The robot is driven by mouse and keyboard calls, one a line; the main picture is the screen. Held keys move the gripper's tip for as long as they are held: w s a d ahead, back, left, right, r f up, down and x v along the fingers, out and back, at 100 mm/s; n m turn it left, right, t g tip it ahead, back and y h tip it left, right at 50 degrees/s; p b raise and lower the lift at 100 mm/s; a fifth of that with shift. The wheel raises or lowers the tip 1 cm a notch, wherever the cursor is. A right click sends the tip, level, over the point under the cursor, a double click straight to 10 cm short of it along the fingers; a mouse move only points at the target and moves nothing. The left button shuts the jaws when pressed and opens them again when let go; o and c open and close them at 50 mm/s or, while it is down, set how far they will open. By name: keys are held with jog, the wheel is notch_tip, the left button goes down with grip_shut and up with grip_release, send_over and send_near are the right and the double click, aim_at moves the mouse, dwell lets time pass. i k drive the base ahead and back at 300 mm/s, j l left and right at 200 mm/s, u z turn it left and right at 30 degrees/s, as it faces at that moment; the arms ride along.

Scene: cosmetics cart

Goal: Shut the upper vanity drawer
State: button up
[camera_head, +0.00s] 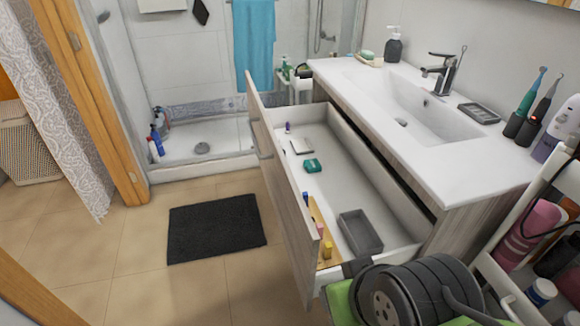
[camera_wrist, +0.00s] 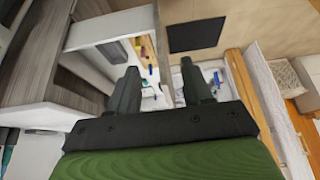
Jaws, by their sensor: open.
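The upper vanity drawer is pulled well out; its wood-grain front panel (camera_head: 287,200) stands clear of the cabinet (camera_head: 470,222). Small items and a grey tray (camera_head: 360,231) lie inside it. In the wrist view the drawer (camera_wrist: 108,29) shows ahead, with the edge of its front panel (camera_wrist: 161,42) running between the lines of my fingers. My gripper (camera_wrist: 158,76) is open and holds nothing. In the head view my dark arm covers the space by the drawer's near end and hides most of the gripper. I cannot tell whether the fingers touch the drawer.
A white cart (camera_head: 490,280) with bottles stands close at the right. The countertop (camera_head: 420,160) holds a sink, tap and toothbrushes. A dark mat (camera_head: 216,228) lies on open tiled floor in front of the drawer. A wooden door frame (camera_head: 105,110) is at the left.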

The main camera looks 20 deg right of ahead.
aim_at(352, 178)
jog(key=i+j+u, duration=0.5)
jog(key=i+j, duration=0.2)
